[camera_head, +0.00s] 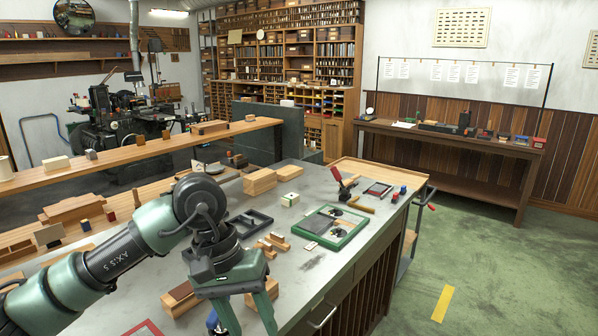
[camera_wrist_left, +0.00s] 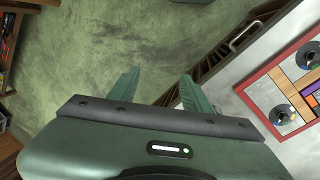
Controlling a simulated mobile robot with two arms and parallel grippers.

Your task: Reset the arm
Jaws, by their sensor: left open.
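My left arm (camera_head: 110,262) comes in from the left and bends down at a dark joint over the bench. My left gripper (camera_head: 248,318) is open, with its green fingers pointing down near the bench's front edge. I see nothing between the fingers. In the left wrist view the two fingers (camera_wrist_left: 158,82) stand apart, with the green floor and part of the bench front beyond them. My right gripper is in neither view.
The grey bench top (camera_head: 315,262) holds a green-framed tray (camera_head: 331,227), a dark divided tray (camera_head: 245,222) and wooden blocks (camera_head: 260,181). A red-framed tray (camera_wrist_left: 243,91) lies right of the fingers in the wrist view. Green floor (camera_head: 480,250) is open at right.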

